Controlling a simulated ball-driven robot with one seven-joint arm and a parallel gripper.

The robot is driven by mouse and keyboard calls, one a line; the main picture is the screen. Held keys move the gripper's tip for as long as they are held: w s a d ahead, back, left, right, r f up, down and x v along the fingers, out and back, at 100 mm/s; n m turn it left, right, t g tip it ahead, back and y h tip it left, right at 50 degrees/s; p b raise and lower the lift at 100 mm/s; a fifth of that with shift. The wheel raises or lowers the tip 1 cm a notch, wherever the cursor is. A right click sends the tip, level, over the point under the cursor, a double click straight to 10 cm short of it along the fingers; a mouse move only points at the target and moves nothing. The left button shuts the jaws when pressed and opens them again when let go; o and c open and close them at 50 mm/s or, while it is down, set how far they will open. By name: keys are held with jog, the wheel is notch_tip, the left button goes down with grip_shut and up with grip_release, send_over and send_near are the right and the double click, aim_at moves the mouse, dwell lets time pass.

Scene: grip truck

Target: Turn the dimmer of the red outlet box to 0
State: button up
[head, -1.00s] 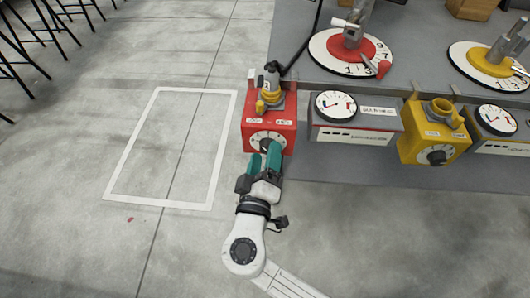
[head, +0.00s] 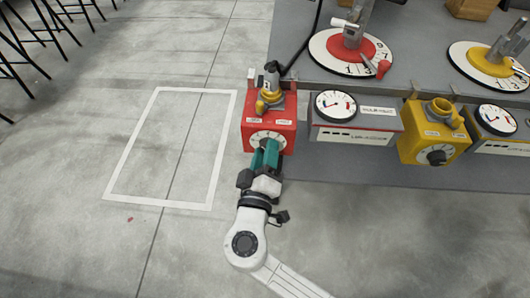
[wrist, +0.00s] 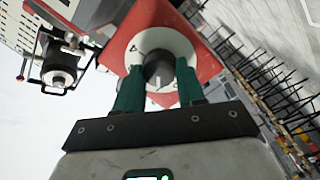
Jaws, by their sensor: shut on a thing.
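The red outlet box (head: 287,110) hangs at the left end of the grey bench in the head view, and its red face fills the top of the wrist view (wrist: 150,13). Its front carries a white dimmer dial (head: 258,137). My gripper (head: 266,150) reaches it from the front. In the wrist view its two green fingers (wrist: 159,78) stand on either side of the dark round dimmer knob (wrist: 158,66) and are shut on it. In the head view the fingers hide the knob. The dial's marks are too small to read.
A yellow outlet box (head: 425,142) with its own dimmer hangs further right. A white gauge (head: 336,105) is on the panel beside the red box. The bench (head: 400,70) holds red and yellow round dials. Floor to the left is clear, with a white taped rectangle (head: 160,203).

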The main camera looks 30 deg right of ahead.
jog(key=shift+n, duration=0.3)
jog(key=shift+c, duration=0.2)
jog(key=shift+f+n+t+p, duration=0.15)
jog(key=shift+n+p, duration=0.25)
jog(key=shift+n, duration=1.5)
jog(key=shift+n+t+p, duration=0.25)
jog(key=shift+n+p, duration=0.15)
jog(key=shift+n, duration=1.5)
jog(key=o, duration=1)
jog(key=shift+o, duration=0.2)
jog(key=v, duration=1)
jog(key=shift+s+a, duration=0.3)
